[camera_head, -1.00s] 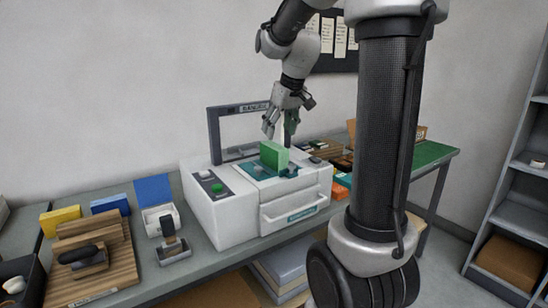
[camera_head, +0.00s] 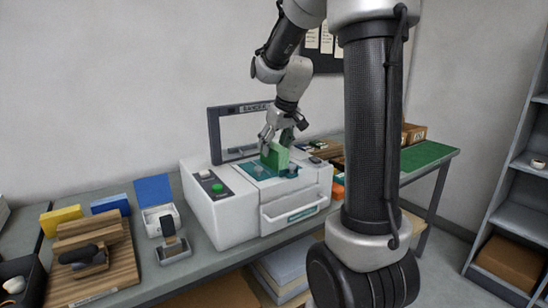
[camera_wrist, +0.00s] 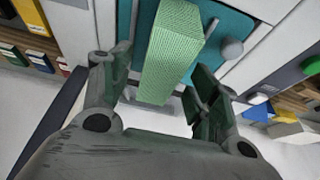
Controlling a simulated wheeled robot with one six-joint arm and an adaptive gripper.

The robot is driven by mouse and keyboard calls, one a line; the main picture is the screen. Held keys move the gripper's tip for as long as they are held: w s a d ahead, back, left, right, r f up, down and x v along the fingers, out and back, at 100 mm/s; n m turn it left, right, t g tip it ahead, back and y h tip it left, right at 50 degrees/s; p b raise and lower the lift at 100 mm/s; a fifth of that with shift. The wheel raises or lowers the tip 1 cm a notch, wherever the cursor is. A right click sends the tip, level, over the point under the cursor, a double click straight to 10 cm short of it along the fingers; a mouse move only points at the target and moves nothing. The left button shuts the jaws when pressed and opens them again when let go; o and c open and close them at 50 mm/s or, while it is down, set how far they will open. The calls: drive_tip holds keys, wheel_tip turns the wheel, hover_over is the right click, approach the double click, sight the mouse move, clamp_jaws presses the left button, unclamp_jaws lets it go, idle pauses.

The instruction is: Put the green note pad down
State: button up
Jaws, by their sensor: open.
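The green note pad (camera_head: 275,157) stands upright on the teal bed (camera_head: 252,170) of the white machine, whose lid is raised at the back. My gripper (camera_head: 278,135) is over the pad from above and behind, with its fingers on either side of it. In the wrist view the green note pad (camera_wrist: 172,50) lies between the two open fingers of my gripper (camera_wrist: 158,95), with a gap visible beside the right one. The pad's lower edge on the bed is partly hidden in the wrist view.
The machine (camera_head: 225,205) has a green button (camera_head: 217,188) at its left and a drawer in front. A stamp (camera_head: 172,243), a blue-lidded box (camera_head: 155,200) and wooden racks (camera_head: 95,255) stand to its left. A green mat (camera_head: 425,155) lies at the right.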

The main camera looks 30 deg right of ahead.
sight(275, 146)
drive_tip(key=shift+f, duration=0.2)
drive_tip(key=c, duration=1.3)
drive_tip(key=shift+r, duration=0.1)
wheel_tip(275, 146, up, 10)
drive_tip(key=shift+r, duration=0.2)
